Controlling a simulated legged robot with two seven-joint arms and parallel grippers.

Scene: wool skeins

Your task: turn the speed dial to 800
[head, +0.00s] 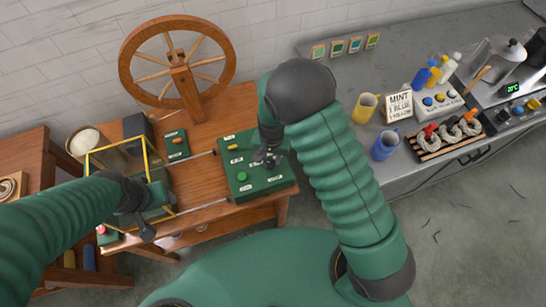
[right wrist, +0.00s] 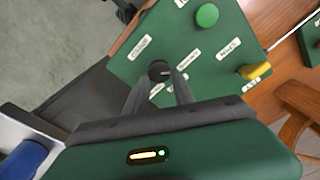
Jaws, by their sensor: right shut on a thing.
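The green control box (head: 280,182) lies on the wooden table; it also shows in the right wrist view (right wrist: 185,75). Its small black dial (right wrist: 159,68) sits between my right fingertips in the right wrist view. My right gripper (head: 268,158) is over the box's right part and shut on the dial; its fingers (right wrist: 159,80) hide part of the dial and the labels beside it. The dial's number marks are too small to read. My left gripper (head: 146,212) is beside the yellow-edged clear case (head: 120,143); its fingers do not show clearly.
The box also has a green button (head: 241,177) and a yellow lever (head: 233,147). A spinning wheel (head: 185,85) stands behind. On the grey counter to the right are a yellow mug (head: 364,108), a blue mug (head: 384,146) and a rack of skeins (head: 425,150).

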